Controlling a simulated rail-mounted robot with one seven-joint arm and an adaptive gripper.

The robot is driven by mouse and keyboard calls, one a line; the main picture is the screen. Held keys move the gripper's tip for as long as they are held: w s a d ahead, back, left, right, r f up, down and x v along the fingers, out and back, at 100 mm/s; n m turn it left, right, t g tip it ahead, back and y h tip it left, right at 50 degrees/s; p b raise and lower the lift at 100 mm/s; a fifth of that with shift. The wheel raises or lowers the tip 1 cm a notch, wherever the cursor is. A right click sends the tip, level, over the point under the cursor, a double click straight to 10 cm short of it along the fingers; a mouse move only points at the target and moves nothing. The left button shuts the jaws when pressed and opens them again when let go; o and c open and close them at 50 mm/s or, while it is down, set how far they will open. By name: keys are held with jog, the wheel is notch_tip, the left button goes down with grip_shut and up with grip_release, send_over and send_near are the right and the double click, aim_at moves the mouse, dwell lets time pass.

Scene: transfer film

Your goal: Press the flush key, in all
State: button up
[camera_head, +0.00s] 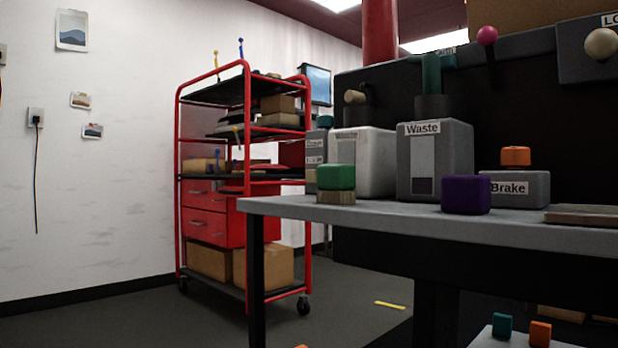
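No label that I can read says flush. A small grey box (315,148) with a teal top (325,121) stands at the far left of the bench, partly hidden; its label is too small to read. A grey box labelled Brake (533,192) with an orange key (515,157) on top stands on the right of the bench. The key looks raised. My gripper is not in view.
The grey bench (400,218) also bears a Waste box (455,150), a pale box (375,150), a green block (335,177) on a wooden block, and a purple block (466,195). Levers rise behind.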

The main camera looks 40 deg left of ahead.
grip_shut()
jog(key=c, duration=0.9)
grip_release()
